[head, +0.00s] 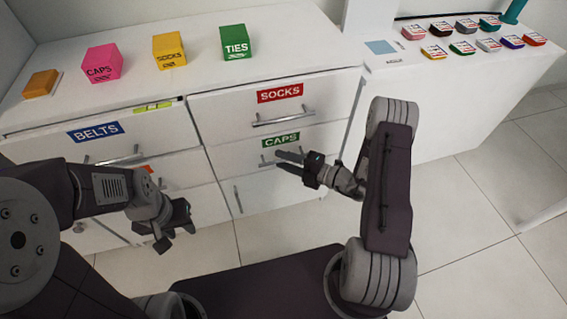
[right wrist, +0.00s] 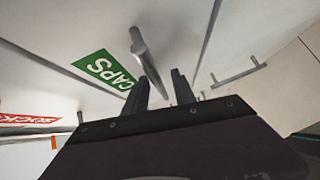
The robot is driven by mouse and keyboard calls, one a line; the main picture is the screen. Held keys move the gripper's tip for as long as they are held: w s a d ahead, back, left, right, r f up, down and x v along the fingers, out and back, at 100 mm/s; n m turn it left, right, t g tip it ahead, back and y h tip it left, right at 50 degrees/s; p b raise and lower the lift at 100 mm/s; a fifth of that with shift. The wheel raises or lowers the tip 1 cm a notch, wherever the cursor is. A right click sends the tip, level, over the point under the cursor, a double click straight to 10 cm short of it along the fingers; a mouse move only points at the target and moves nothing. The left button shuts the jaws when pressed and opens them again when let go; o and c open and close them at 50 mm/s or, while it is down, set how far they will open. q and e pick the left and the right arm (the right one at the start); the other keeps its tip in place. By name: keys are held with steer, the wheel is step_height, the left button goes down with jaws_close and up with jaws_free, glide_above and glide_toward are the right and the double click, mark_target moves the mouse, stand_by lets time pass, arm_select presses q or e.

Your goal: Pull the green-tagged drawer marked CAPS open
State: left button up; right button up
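The CAPS drawer has a white front and a green CAPS tag (head: 280,140); the tag also shows in the right wrist view (right wrist: 104,70). Its metal bar handle (right wrist: 146,58) shows in the right wrist view; in the head view my right gripper partly covers it. My right gripper (head: 280,160) is open in front of this drawer. In the right wrist view its two fingers (right wrist: 164,80) point toward the handle, whose near end appears between them; I cannot tell whether they touch. The drawer looks shut. My left gripper (head: 176,238) hangs lower left, apparently open and empty.
The red-tagged SOCKS drawer (head: 280,93) is directly above, with its own handle (head: 283,118). The blue-tagged BELTS drawer (head: 93,132) is to the left. Colored boxes, including the green TIES box (head: 235,42), stand on top. The floor (head: 470,215) at right is clear.

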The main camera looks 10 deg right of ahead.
steer(key=shift+w+a, duration=0.1)
jaws_close()
stand_by(1.4)
